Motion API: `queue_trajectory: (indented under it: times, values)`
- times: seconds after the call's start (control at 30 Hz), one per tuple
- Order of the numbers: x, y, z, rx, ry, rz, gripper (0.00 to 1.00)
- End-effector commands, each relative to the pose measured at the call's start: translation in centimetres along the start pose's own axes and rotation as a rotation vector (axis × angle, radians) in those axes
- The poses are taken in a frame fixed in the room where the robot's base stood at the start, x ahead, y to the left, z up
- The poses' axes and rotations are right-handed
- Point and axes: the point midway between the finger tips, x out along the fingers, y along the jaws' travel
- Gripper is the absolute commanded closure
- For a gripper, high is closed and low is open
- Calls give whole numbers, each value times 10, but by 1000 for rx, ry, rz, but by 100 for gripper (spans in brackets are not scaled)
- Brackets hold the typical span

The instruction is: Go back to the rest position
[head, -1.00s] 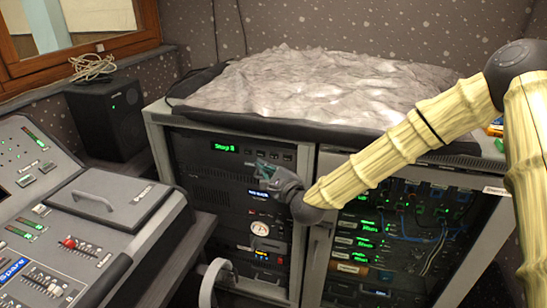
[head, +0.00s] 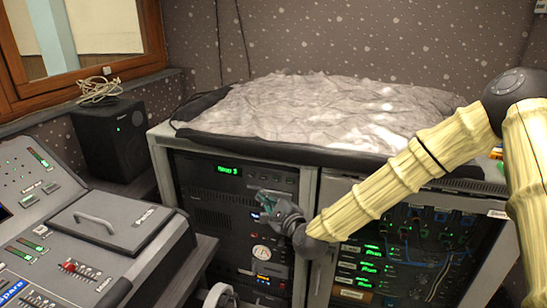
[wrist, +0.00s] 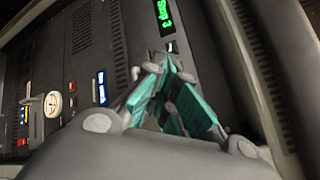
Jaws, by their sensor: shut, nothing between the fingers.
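My gripper (head: 268,203) hangs at the end of my arm in front of the left equipment rack (head: 215,205). Its teal-padded fingers are shut with nothing between them, as the wrist view shows (wrist: 172,98). It is apart from the mixing desk. The lighting desk (head: 75,245) stands at the lower left in the head view. Whether the fingers touch the rack front cannot be told.
A black speaker (head: 110,140) with a coiled cable (head: 98,90) on top stands at the back left. A grey rumpled cover (head: 310,112) lies on the racks. The right rack (head: 370,260) has lit green labels and cables. A curved grey chair part (head: 218,295) shows at the bottom.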

Motion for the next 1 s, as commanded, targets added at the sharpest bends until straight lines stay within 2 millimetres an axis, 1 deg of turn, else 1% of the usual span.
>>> queue_trajectory:
  times: [0.03, 0.07, 0.17, 0.2, 0.27, 0.3, 0.37, 0.4, 0.47, 0.5, 0.57, 0.6, 0.67, 0.7, 0.77, 0.8, 0.83, 0.87, 0.9, 0.97, 1.0]
  values:
    - [-6, 14, -7, -34, 19, 34, 100]
    - [-10, 24, -12, -63, 31, 57, 100]
    - [-32, 64, -35, -182, 77, 160, 100]
    - [-42, 82, -46, -238, 94, 207, 100]
    - [-61, 108, -61, -322, 117, 283, 100]
    - [-74, 124, -71, -376, 128, 332, 100]
    - [-96, 147, -85, -458, 141, 411, 100]
    - [-111, 162, -95, -513, 147, 464, 100]
    - [-135, 183, -108, -593, 150, 547, 100]
    - [-152, 196, -117, -645, 150, 602, 100]
    - [-180, 214, -129, -725, 143, 688, 100]
    - [-198, 225, -137, -776, 136, 745, 100]
    - [-228, 240, -147, -852, 118, 833, 100]
    - [-248, 249, -154, -900, 105, 892, 100]
    - [-280, 261, -163, -972, 77, 982, 100]
    - [-301, 267, -169, -1019, 55, 1042, 100]
    - [-317, 272, -173, -1052, 37, 1088, 100]
    - [-334, 275, -176, -1086, 15, 1134, 100]
    - [-356, 280, -181, -1128, -14, 1194, 100]
    - [-389, 284, -186, -1186, -63, 1282, 100]
    - [-409, 286, -190, -1221, -96, 1337, 100]
